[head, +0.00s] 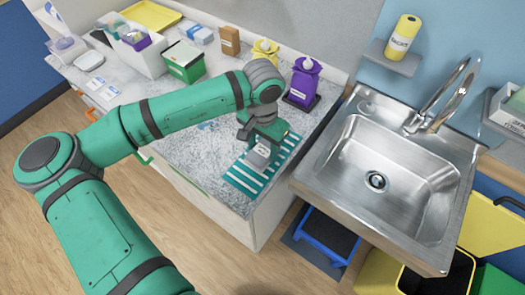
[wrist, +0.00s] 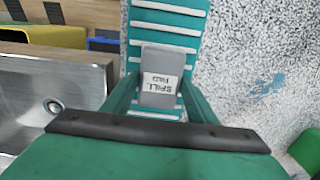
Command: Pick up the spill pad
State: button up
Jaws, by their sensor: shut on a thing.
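The spill pad (wrist: 165,66) is a small grey block with a white label reading "SPILL PAD". In the wrist view it sits between the two green fingers of my gripper (wrist: 158,100). In the head view the grey spill pad (head: 260,155) is just below my gripper (head: 262,140), over a teal mat with white stripes (head: 240,182) near the counter's right end. My gripper is shut on the pad. I cannot tell whether the pad still touches the mat.
A steel sink (head: 365,165) with a tap is right of the counter (head: 215,190). A purple bottle (head: 303,82) and a yellow bottle (head: 265,52) stand behind my gripper. A green box (head: 185,62) and a white bin (head: 135,50) are farther left.

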jog(key=shift+r, duration=0.15)
jog(key=shift+r, duration=0.6)
jog(key=s+d+r, duration=0.2)
jog(key=s+r, duration=0.9)
jog(key=s, duration=0.3)
jog(key=shift+r, duration=0.3)
jog(key=shift+d, duration=0.1)
jog(key=o, duration=0.4)
jog(key=c, duration=0.3)
jog(key=shift+w, duration=0.1)
